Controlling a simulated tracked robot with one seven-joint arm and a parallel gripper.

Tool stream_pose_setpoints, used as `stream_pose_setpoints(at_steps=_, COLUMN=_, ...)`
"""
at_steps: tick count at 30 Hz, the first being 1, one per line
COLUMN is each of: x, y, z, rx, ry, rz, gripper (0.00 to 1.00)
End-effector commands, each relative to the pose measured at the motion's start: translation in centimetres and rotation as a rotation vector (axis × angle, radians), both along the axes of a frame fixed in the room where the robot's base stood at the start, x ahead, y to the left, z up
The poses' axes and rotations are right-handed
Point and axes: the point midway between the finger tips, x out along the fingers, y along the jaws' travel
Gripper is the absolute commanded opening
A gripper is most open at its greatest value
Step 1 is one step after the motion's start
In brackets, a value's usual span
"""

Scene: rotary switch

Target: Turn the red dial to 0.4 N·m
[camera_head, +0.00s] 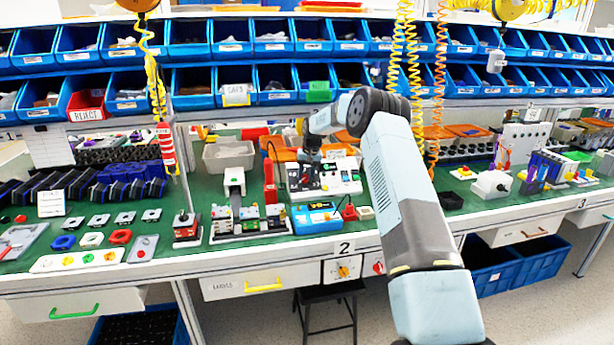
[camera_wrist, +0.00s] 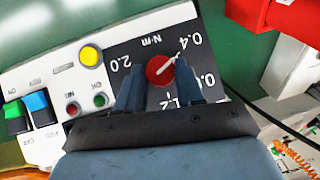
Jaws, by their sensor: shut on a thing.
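The red dial (camera_wrist: 160,70) sits on the black dial plate (camera_wrist: 150,45) in the wrist view. The N·m scale on the plate looks upside down there. The dial's white line points to the upper right, towards the 0.4 label. My gripper (camera_wrist: 168,76) has one finger on each side of the dial and is shut on it. The fingers hide some labels below the dial.
Beside the dial plate are a yellow button (camera_wrist: 90,54), small red and green lights, and a blue and a green switch. A red object (camera_wrist: 285,15) is at the upper right. In the head view a blue device (camera_head: 315,217) stands in front of the panel.

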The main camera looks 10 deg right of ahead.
Motion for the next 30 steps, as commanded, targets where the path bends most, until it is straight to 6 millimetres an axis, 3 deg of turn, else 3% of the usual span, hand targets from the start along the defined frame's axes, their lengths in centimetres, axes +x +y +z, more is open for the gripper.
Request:
stream_pose_setpoints(at_steps=23, x=-0.26, y=0.36, z=-0.53, rx=-0.072, ry=0.011, rz=0.077, gripper=0.07)
stream_pose_setpoints(at_steps=24, x=-0.26, y=0.36, z=-0.54, rx=-0.072, ry=0.011, rz=0.077, gripper=0.39)
stream_pose_setpoints(at_steps=27, x=-0.20, y=0.34, z=-0.45, rx=-0.073, ry=0.009, rz=0.077, gripper=0.47)
stream_pose_setpoints(at_steps=30, x=-0.14, y=0.24, z=-0.34, rx=-0.073, ry=0.006, rz=0.076, gripper=0.47)
